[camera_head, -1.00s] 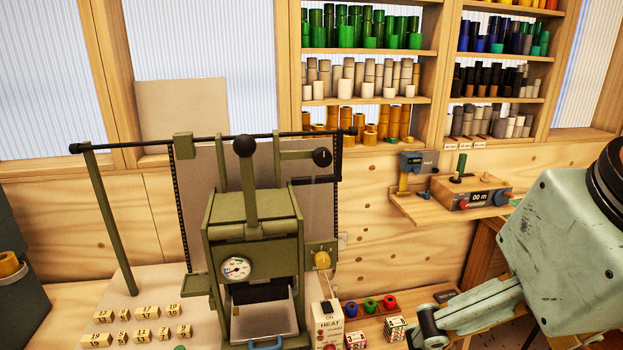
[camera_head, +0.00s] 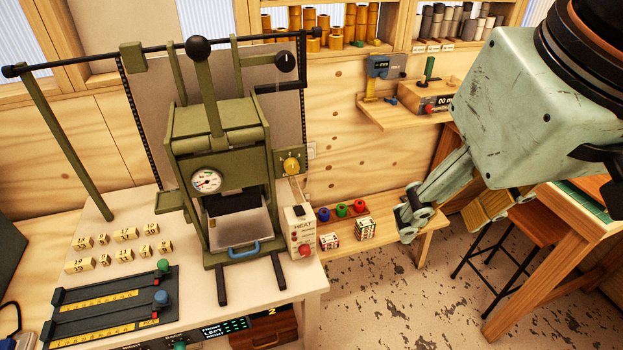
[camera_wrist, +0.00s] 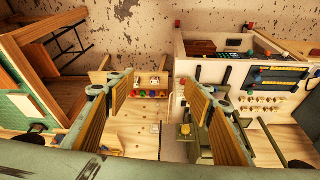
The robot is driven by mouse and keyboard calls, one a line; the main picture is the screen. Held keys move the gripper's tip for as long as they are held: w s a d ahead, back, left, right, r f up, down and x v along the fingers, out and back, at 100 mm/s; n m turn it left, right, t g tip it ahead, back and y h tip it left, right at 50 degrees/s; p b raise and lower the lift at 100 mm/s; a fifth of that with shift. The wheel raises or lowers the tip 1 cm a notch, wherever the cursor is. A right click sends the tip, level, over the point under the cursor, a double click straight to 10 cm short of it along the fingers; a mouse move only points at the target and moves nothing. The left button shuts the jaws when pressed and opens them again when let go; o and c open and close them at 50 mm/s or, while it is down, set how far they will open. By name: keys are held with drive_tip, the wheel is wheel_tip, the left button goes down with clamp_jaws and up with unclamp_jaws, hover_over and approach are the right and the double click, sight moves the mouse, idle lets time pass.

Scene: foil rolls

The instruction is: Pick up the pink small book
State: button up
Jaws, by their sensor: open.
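I cannot make out a pink small book for certain in either view. In the head view my arm hangs at the right, and the gripper is partly hidden.
A green press (camera_head: 220,150) stands on the white-topped table (camera_head: 312,283) at left, with a heat box (camera_head: 300,232) beside it. A black railed board (camera_head: 110,305) lies in front. A stool (camera_head: 535,225) and another table (camera_head: 565,208) stand right. Open floor (camera_head: 400,300) lies between.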

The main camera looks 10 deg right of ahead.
drive_tip(key=w+n, duration=0.3)
drive_tip(key=w, duration=0.8)
drive_tip(key=n+g+b, duration=0.4)
drive_tip(key=n+b, duration=0.1)
drive_tip(key=n, duration=1.2)
hover_over(329, 238)
wheel_tip(329, 238, down, 64)
drive_tip(key=shift+w+f, duration=0.2)
drive_tip(key=shift+f, duration=0.05)
drive_tip(key=shift+f, duration=0.15)
drive_tip(key=shift+f+b, duration=0.85)
drive_tip(key=shift+f, duration=3.3)
